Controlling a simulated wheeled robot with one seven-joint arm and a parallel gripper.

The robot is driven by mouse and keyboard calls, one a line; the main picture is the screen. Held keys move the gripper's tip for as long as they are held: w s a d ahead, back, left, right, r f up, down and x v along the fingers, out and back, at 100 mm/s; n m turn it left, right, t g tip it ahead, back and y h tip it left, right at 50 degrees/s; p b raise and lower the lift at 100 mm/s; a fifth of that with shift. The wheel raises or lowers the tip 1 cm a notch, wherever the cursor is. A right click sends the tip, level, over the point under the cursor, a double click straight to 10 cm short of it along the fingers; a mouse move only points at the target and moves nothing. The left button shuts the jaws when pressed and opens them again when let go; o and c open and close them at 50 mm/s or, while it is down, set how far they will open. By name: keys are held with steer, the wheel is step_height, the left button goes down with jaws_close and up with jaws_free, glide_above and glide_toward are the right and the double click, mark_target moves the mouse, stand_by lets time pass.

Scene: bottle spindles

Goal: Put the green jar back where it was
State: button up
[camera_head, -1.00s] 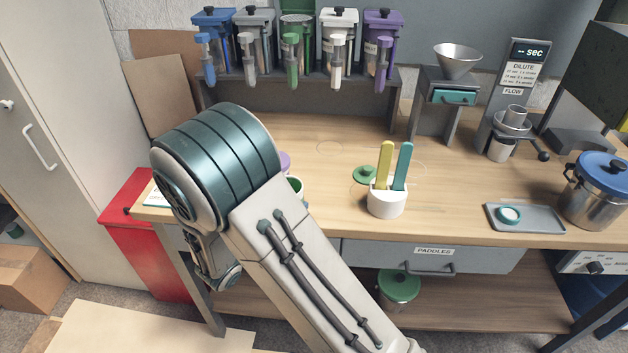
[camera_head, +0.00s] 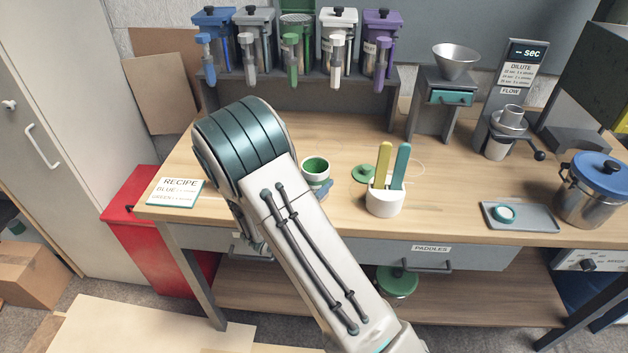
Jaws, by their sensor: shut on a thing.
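The green unit (camera_head: 296,40) is the middle one in the rack at the back, with a green spout in front. Its top looks meshed and lacks the dark knob its neighbours have. A pale cup with a green inside (camera_head: 315,170) stands on the bench just right of my arm. A green lid-like disc (camera_head: 363,174) lies on the bench to its right. I cannot tell which of these is the jar meant.
A white holder (camera_head: 386,205) with yellow and teal paddles stands right of the cup. A recipe card (camera_head: 177,193) lies at the left. A funnel stand (camera_head: 456,62), a flow unit (camera_head: 508,130), a tray (camera_head: 522,217) and a blue-lidded pot (camera_head: 597,190) stand at the right.

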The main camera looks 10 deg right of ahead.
steer(key=shift+f, duration=0.2)
steer(key=o, duration=1.2)
steer(key=shift+o, duration=0.2)
steer(key=shift+r, duration=0.2)
